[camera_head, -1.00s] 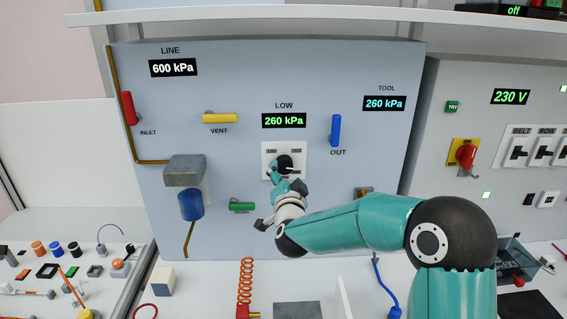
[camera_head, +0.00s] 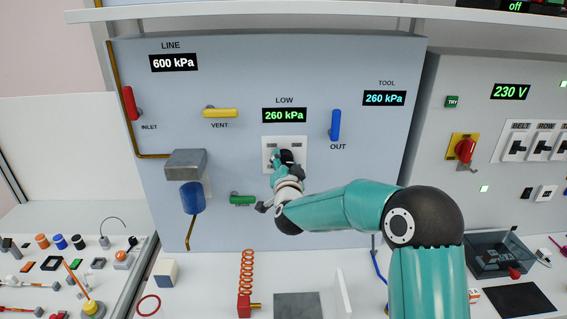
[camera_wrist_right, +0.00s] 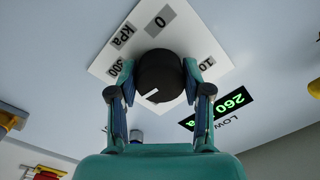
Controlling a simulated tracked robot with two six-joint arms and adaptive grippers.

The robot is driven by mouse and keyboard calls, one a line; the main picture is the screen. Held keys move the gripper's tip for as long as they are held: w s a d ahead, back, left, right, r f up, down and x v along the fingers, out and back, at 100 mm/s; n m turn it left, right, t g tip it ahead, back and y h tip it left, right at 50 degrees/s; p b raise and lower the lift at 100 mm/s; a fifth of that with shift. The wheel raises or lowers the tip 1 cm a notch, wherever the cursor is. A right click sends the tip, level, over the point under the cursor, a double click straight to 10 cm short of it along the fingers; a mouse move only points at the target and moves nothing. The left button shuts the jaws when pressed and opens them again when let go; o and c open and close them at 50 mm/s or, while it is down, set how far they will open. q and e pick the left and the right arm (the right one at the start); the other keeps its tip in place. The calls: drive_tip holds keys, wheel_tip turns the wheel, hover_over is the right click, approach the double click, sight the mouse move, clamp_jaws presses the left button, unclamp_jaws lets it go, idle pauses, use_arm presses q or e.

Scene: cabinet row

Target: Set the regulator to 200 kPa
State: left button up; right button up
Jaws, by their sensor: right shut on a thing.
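The regulator is a black knob (camera_wrist_right: 160,76) with a white pointer mark, on a white square dial plate (camera_head: 298,146) on the blue-grey panel. In the right wrist view the plate carries 0, kPa, 300 and a partly covered mark beginning with 10. My right gripper (camera_wrist_right: 158,90) is shut on the knob, one finger on each side. In the head view my right gripper (camera_head: 281,161) hides most of the knob. The LOW display (camera_head: 284,115) above the plate reads 260 kPa. It also shows in the right wrist view (camera_wrist_right: 222,107). My left gripper is not in view.
Around the plate are the yellow VENT handle (camera_head: 221,113), blue OUT handle (camera_head: 336,125), red INLET handle (camera_head: 128,103) and a green handle (camera_head: 242,199). The TOOL display (camera_head: 384,98) reads 260 kPa; the LINE display (camera_head: 174,63) reads 600 kPa.

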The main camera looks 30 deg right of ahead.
drive_tip(key=shift+f+n, duration=0.1)
drive_tip(key=shift+n, duration=0.2)
drive_tip(key=shift+c, duration=0.4)
drive_tip(key=shift+n, duration=0.3)
drive_tip(key=n+b, duration=0.1)
drive_tip(key=n, duration=0.1)
drive_tip(key=shift+n, duration=0.4)
drive_tip(key=n, duration=0.6)
drive_tip(key=shift+p, duration=0.4)
drive_tip(key=o, duration=1.2)
drive_tip(key=shift+c, duration=0.2)
drive_tip(key=shift+s, duration=0.1)
